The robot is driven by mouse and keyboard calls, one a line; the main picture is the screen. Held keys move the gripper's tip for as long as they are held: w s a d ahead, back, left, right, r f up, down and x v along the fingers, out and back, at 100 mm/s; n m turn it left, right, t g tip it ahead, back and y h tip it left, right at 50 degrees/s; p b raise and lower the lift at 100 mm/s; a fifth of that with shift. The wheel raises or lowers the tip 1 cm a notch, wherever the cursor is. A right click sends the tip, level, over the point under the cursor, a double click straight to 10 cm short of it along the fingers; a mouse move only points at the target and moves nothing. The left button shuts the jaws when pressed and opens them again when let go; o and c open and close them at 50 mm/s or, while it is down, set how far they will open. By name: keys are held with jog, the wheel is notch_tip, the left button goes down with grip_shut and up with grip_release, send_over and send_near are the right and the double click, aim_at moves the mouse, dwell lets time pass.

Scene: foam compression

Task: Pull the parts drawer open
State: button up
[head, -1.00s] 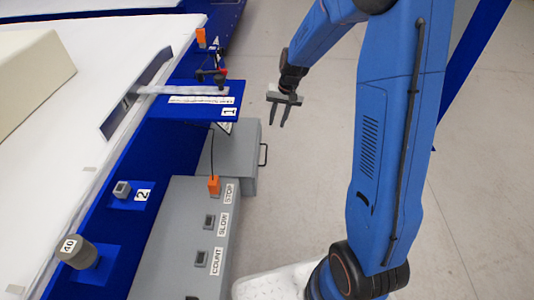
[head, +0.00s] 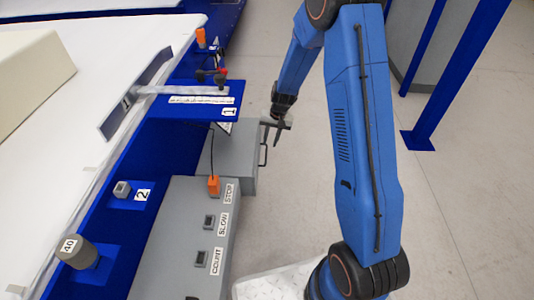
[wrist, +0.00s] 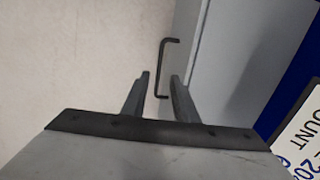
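The parts drawer (head: 240,172) is a grey box low beside the blue machine, with a thin dark handle (head: 263,154) on its right-hand face. My gripper (head: 273,139) is beside the handle in the head view. In the wrist view its two fingers (wrist: 160,77) are apart, with the handle showing in the gap between the tips. I cannot tell whether the handle is fully between the fingers in depth.
A grey control box (head: 180,245) with STOP, SLOW and COUNT labels stands just in front of the drawer.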

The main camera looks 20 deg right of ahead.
notch_tip(320, 180, down, 8)
jog(key=a, duration=0.1)
jog(key=shift+w+a, duration=0.25)
grip_shut()
dwell(1.5)
